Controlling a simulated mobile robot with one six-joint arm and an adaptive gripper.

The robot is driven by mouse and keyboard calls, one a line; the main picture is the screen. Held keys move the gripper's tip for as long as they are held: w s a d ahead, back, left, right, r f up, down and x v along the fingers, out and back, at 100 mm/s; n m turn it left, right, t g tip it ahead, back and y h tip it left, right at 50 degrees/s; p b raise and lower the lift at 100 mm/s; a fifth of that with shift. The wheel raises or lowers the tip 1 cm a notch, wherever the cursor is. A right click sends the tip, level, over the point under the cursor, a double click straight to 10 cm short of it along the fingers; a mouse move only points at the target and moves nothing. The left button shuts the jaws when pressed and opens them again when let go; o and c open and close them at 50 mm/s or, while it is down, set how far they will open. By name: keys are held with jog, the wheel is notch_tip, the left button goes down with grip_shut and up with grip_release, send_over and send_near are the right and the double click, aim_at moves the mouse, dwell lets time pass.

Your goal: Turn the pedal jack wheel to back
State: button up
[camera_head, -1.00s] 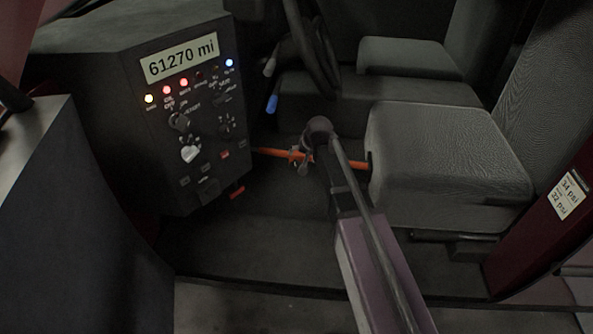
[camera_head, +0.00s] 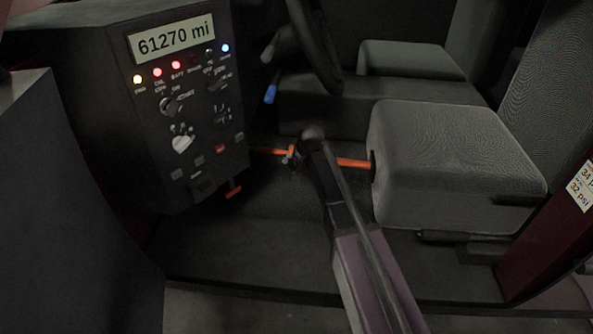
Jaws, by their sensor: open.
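The pedal jack is an orange bar (camera_head: 354,163) that runs from the front of the grey seat (camera_head: 440,155) leftward into the dark footwell. Its left part shows again beyond my gripper. My gripper (camera_head: 294,159) is at the bar's middle, at the end of my arm reaching in from the lower right. The sensed opening of the jaws is not clear in the dark, but they look apart. The jack wheel cannot be made out clearly; a small pale and orange patch shows at my gripper. I cannot tell whether the fingers touch the wheel.
A black control panel (camera_head: 190,110) with knobs, lights and a mileage display stands at the left. A steering wheel (camera_head: 318,45) and a blue-tipped lever (camera_head: 270,94) are above the footwell. Dark floor (camera_head: 240,240) lies open below. A red door pillar (camera_head: 550,235) is at right.

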jog(key=shift+w+a+f+b, duration=0.2)
jog(key=shift+f+b, duration=0.1)
jog(key=shift+f, duration=0.2)
jog(key=c, duration=1)
